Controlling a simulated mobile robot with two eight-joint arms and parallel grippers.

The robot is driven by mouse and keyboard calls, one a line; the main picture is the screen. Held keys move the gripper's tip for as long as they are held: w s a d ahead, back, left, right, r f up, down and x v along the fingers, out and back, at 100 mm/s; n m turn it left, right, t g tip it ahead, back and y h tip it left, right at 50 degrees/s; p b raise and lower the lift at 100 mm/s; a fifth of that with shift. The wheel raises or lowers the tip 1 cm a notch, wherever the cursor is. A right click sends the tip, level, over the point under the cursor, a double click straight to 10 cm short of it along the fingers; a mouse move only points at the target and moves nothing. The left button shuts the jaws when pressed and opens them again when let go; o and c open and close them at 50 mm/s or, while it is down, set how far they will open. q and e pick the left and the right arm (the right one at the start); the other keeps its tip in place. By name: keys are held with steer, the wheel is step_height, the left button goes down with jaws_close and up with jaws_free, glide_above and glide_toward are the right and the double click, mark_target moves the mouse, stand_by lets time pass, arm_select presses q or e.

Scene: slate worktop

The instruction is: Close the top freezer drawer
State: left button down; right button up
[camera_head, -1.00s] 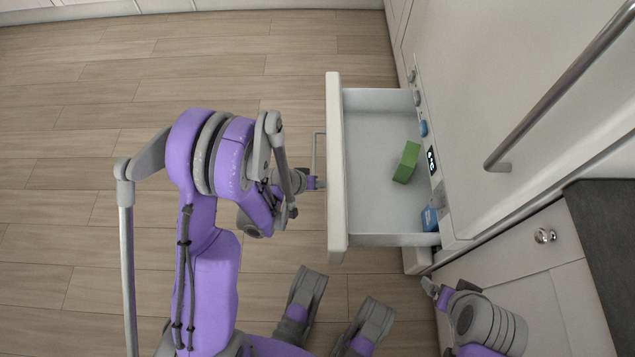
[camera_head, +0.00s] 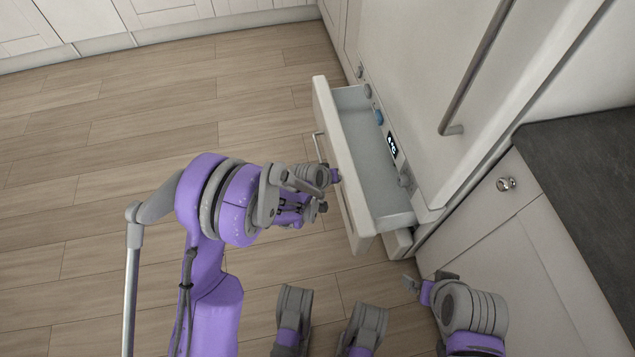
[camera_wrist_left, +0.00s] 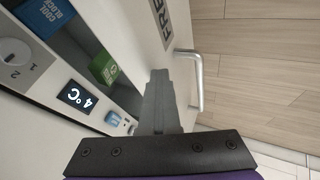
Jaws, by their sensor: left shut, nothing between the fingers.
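The white freezer drawer (camera_head: 356,195) stands partly open from the freezer in the head view. Its bar handle (camera_head: 318,148) is on the front panel and also shows in the wrist view (camera_wrist_left: 198,80). My left gripper (camera_head: 334,175) is shut and empty, at the drawer's front panel beside the handle. In the wrist view its shut fingers (camera_wrist_left: 160,95) point at the panel; I cannot tell if they touch. A green block (camera_wrist_left: 103,68) and a blue cool block (camera_wrist_left: 58,20) lie in the drawer. My right gripper (camera_head: 415,284) is low near the cabinet, its opening unclear.
The freezer's control strip with a display (camera_head: 392,145) runs above the drawer. A long freezer door handle (camera_head: 475,75) is above. A white cabinet (camera_head: 510,245) and dark worktop (camera_head: 580,180) are at right. The wooden floor (camera_head: 130,110) at left is clear.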

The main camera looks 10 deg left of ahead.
arm_select(q)
steer(key=w+d, duration=0.6)
steer(key=d, duration=0.6)
stand_by(0.4)
